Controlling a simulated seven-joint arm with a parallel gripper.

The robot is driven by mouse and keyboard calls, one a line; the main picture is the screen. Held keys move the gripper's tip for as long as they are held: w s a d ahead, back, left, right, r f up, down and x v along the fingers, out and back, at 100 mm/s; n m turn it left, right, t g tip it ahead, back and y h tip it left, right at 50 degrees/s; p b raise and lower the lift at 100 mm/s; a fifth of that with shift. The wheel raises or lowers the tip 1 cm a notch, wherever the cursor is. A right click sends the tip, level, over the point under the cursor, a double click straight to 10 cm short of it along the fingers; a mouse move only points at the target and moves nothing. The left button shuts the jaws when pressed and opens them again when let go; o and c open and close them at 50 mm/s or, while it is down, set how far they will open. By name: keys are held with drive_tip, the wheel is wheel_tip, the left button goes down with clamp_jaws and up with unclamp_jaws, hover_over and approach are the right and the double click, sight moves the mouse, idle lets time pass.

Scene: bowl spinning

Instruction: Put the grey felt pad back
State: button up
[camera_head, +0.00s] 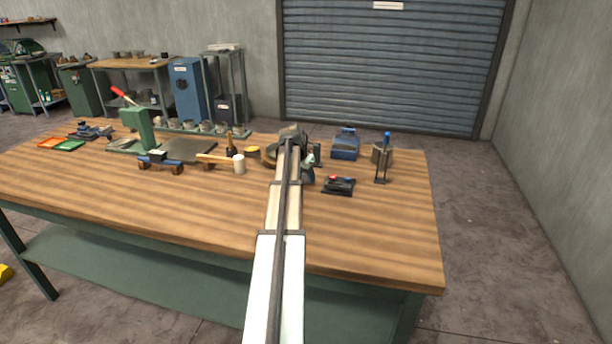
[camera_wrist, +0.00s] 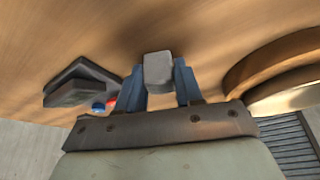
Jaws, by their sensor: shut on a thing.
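In the wrist view my gripper (camera_wrist: 159,72) has its two blue fingers closed on a small grey block, which looks like the grey felt pad (camera_wrist: 158,66). The pad sits between the fingertips, with the wooden bench top behind it. Whether it touches the wood I cannot tell. In the head view my own arm covers the pad and the fingertips. A dark, low holder (camera_head: 338,186) with red and blue bits on it stands on the bench just right of my arm. In the wrist view a dark angular piece (camera_wrist: 80,82) lies left of the fingers, apart from the pad.
A round wooden form (camera_wrist: 275,72) is close on the right in the wrist view. The front of the bench is clear.

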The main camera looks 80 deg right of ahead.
drive_tip(key=shift+f, duration=0.15)
drive_tip(key=o, duration=0.9)
drive_tip(key=shift+o, duration=0.2)
drive_tip(key=v, duration=1.2)
drive_tip(key=shift+r, duration=0.2)
